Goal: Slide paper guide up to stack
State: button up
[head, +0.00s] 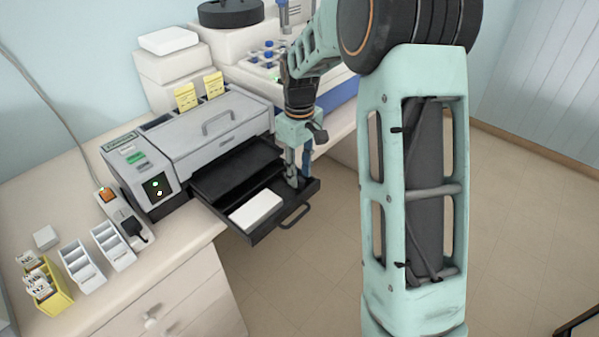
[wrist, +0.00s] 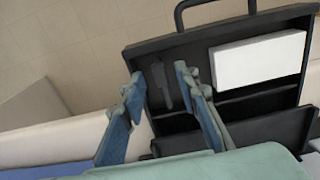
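The paper stack is a white block (head: 255,210) lying in a pulled-out black tray (head: 268,231) of the grey machine; it also shows at the right in the wrist view (wrist: 258,62). The paper guide, a small dark grey upright piece (wrist: 161,84), stands in the tray to the left of the stack in the wrist view, with a gap of bare tray between them. My gripper (head: 297,181) is lowered at the tray's right end. In the wrist view its blue-padded fingers (wrist: 159,80) are apart, one on each side of the guide. Contact is not visible.
The grey machine (head: 205,130) stands on the bench, with a second black shelf (head: 236,165) above the tray. The tray has a front handle (head: 296,217) over open floor. A rack with blue-capped tubes (head: 262,60) is behind. White slide holders (head: 80,265) stand at left.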

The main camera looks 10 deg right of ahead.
jog(key=shift+f, duration=0.2)
grip_shut()
dwell(0.3)
jog(key=s+a, duration=0.2)
jog(key=a, duration=0.1)
jog(key=s+a+b, duration=0.1)
jog(key=s+a, duration=0.1)
jog(key=shift+a, duration=0.15)
grip_release()
